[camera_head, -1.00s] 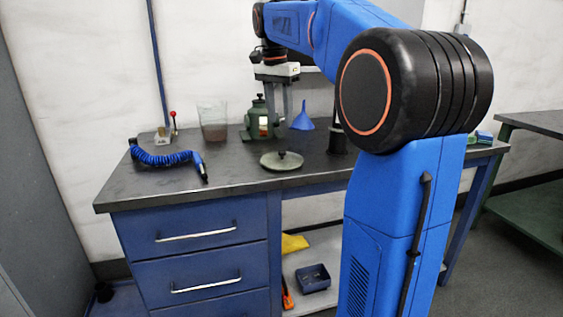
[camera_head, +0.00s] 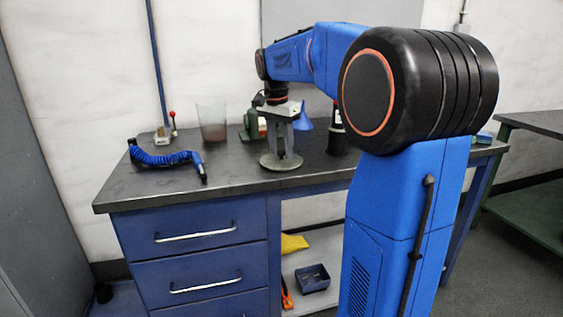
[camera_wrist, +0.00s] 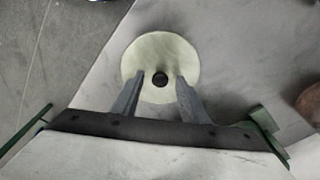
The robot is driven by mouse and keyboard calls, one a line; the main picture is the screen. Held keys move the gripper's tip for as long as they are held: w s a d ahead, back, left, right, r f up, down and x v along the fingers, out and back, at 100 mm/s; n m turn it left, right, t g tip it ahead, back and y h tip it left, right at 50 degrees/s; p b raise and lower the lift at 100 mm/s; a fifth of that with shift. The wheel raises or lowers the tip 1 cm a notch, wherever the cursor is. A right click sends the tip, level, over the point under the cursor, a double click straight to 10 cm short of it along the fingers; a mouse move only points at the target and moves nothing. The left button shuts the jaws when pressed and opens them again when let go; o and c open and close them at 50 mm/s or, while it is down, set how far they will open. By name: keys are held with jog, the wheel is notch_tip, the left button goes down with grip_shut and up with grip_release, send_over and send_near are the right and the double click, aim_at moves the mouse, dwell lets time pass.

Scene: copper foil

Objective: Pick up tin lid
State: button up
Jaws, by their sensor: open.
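The tin lid (camera_head: 270,162) is a flat, pale grey-green disc lying on the dark workbench top near its front edge. In the wrist view the tin lid (camera_wrist: 150,50) shows whole but for parts behind the fingers, with a small dark knob (camera_wrist: 160,79) at its centre. My gripper (camera_head: 281,154) points straight down over the lid in the head view. In the wrist view my gripper (camera_wrist: 159,82) is open, with one finger on each side of the knob and a gap to both. I cannot tell whether the fingertips touch the lid.
A green can (camera_head: 251,122), a blue funnel (camera_head: 304,124) and a dark bottle (camera_head: 337,138) stand behind my gripper. A clear beaker (camera_head: 211,123) and a coiled blue hose (camera_head: 163,158) are to the left.

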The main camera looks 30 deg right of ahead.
grip_shut()
